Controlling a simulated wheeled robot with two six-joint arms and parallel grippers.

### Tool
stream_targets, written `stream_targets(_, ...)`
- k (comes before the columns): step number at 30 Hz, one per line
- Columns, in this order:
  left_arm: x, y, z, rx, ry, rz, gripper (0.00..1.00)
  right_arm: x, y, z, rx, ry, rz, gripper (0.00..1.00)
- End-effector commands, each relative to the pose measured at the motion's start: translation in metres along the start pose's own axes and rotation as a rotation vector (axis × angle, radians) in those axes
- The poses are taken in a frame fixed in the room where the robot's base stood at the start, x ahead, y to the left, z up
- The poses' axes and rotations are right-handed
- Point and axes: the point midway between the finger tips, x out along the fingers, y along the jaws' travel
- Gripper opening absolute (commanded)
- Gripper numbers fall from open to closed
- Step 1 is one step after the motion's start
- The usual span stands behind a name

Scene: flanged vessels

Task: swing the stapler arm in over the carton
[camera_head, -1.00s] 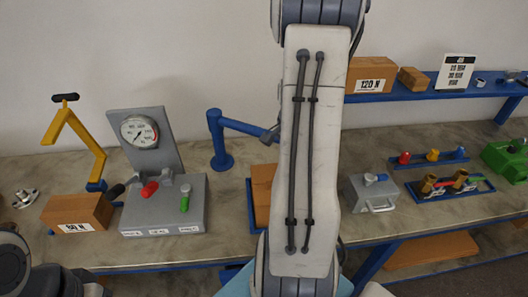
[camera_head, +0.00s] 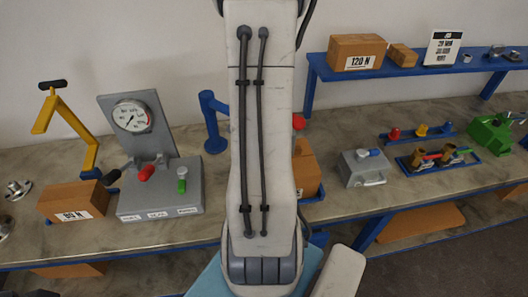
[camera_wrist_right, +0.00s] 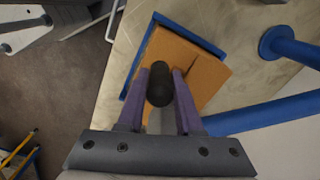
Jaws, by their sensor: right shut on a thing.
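The stapler's blue post (camera_head: 213,125) stands at the back of the bench, and its blue arm runs right from the top behind my right arm. In the right wrist view the post's base (camera_wrist_right: 290,45) and the blue arm (camera_wrist_right: 265,115) are at the right. The open-topped or seamed brown carton (camera_head: 307,172) sits at a blue-edged holder; it also shows below the gripper in the wrist view (camera_wrist_right: 205,78). My right gripper (camera_wrist_right: 160,85) is shut on a black handle (camera_wrist_right: 159,80), seen above the carton. The handle's link to the arm is hidden. My left gripper is not visible.
A grey gauge stand (camera_head: 160,195) and an 80 N box (camera_head: 75,202) are to the left. A grey case (camera_head: 362,168), a blue tray of fittings (camera_head: 440,160) and a green device (camera_head: 490,135) are to the right. A blue shelf (camera_head: 400,70) holds a 120 N box (camera_head: 356,52).

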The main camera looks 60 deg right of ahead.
Motion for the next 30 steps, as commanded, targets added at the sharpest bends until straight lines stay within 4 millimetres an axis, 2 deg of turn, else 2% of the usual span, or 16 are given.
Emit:
stream_targets(1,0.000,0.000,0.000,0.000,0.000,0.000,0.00,-0.001,-0.001,0.003,-0.004,-0.003,0.000,0.42)
stream_targets(3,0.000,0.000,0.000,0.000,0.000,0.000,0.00,-0.001,-0.001,0.002,-0.004,-0.003,0.000,0.64)
stream_targets(14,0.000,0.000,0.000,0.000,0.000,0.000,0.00,-0.003,0.000,0.000,0.001,-0.002,0.000,0.64)
stream_targets(17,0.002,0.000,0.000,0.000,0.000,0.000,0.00,-0.014,-0.001,-0.001,0.001,0.000,-0.004,0.64)
stream_targets(27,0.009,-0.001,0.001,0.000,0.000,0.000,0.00,-0.079,-0.001,-0.001,0.001,0.000,-0.005,0.64)
stream_targets(30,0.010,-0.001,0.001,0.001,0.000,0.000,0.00,-0.093,-0.001,-0.001,0.001,-0.001,-0.003,0.64)
